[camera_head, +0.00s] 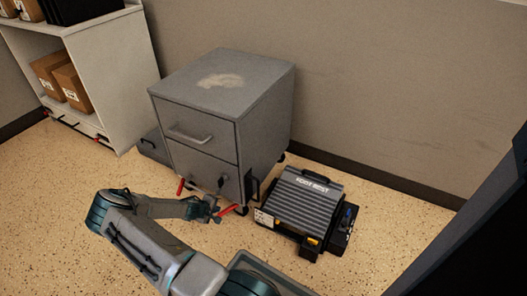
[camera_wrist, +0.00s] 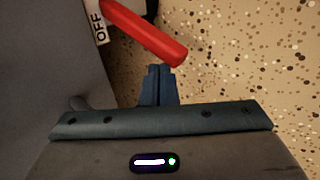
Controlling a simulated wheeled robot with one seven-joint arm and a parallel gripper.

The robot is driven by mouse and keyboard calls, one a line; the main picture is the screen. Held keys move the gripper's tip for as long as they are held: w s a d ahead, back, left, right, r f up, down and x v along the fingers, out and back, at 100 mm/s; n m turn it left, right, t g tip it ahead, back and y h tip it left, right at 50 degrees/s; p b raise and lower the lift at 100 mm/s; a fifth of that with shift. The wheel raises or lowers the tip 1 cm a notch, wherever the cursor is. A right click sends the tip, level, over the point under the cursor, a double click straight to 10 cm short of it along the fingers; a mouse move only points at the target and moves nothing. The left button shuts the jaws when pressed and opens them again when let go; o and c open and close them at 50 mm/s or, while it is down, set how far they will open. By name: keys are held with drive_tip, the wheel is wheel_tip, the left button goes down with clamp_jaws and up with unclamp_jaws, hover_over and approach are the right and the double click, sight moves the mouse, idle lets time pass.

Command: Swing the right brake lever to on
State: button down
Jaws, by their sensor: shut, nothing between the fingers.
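A grey two-drawer cabinet (camera_head: 240,140) stands on casters against the wall. A red lever (camera_head: 229,210) sticks out low at its front right corner; another red lever (camera_head: 181,186) shows low at its front left. In the wrist view, one red lever (camera_wrist: 148,34) slants down to the right across the top, next to a white label reading OFF (camera_wrist: 100,22). My gripper (camera_head: 214,208) is low in front of the cabinet by the right lever. Its fingers (camera_wrist: 160,68) are shut and empty, just below the lever's free end; whether they touch it I cannot tell.
A black and grey ribbed machine (camera_head: 308,200) stands on the floor right of the cabinet. A white shelf unit (camera_head: 112,75) with cardboard boxes (camera_head: 72,88) is at the left. A dark panel (camera_head: 470,210) fills the right edge. Speckled floor (camera_head: 60,200) is clear at front left.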

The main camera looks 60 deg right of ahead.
drive_tip(key=shift+s, duration=0.15)
drive_tip(key=s+p, duration=0.1)
drive_tip(key=s, duration=0.5)
drive_tip(key=shift+s+d+p, duration=0.2)
drive_tip(key=shift+s+p, duration=0.05)
drive_tip(key=shift+p, duration=0.15)
idle(0.7)
drive_tip(key=shift+a, duration=0.1)
drive_tip(key=a+r+p, duration=0.4)
drive_tip(key=a+r, duration=0.2)
drive_tip(key=a, duration=0.5)
drive_tip(key=shift+w, duration=0.3)
idle(0.7)
idle(0.5)
